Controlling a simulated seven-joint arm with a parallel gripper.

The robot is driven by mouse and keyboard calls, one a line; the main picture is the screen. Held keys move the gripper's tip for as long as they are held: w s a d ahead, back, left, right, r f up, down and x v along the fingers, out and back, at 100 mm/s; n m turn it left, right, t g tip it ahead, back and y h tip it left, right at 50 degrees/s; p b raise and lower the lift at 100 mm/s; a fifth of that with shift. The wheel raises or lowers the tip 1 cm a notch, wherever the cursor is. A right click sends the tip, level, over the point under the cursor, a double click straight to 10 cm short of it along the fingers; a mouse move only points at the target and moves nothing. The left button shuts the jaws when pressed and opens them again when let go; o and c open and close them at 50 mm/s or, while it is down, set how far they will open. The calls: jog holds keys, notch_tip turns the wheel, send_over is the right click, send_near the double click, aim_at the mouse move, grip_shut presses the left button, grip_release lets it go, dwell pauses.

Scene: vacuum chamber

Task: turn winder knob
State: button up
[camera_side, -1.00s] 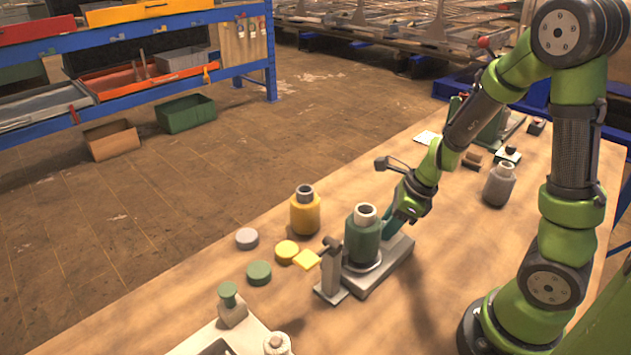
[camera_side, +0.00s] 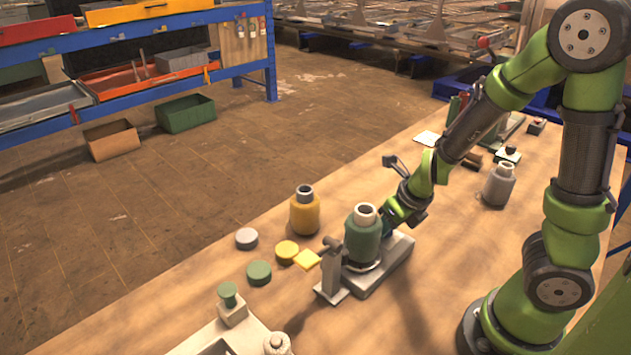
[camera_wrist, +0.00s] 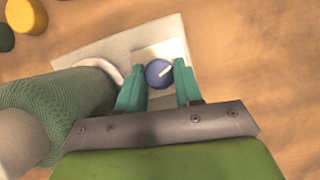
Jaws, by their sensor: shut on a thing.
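The winder knob (camera_wrist: 157,74) is a round blue knob with a white pointer line, on the pale base plate (camera_wrist: 128,45) in the wrist view. Its line points to the upper right. My gripper (camera_wrist: 158,88) has teal fingers, one on each side of the knob, shut on it. A dark green canister (camera_side: 362,240) with a pale neck stands upright on the grey base (camera_side: 400,253) in the side view. My gripper (camera_side: 388,218) is low behind the canister there, which hides the knob. A pale clamp ring (camera_wrist: 100,66) curves around the canister in the wrist view.
A yellow canister (camera_side: 305,212) and several round caps (camera_side: 259,272) are to the left. A grey canister (camera_side: 498,185) stands at the right. The table in front of the base is clear.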

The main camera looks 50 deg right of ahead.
jog(key=shift+d, duration=0.1)
dwell(0.4)
jog(key=o, duration=1)
jog(key=shift+o, duration=0.2)
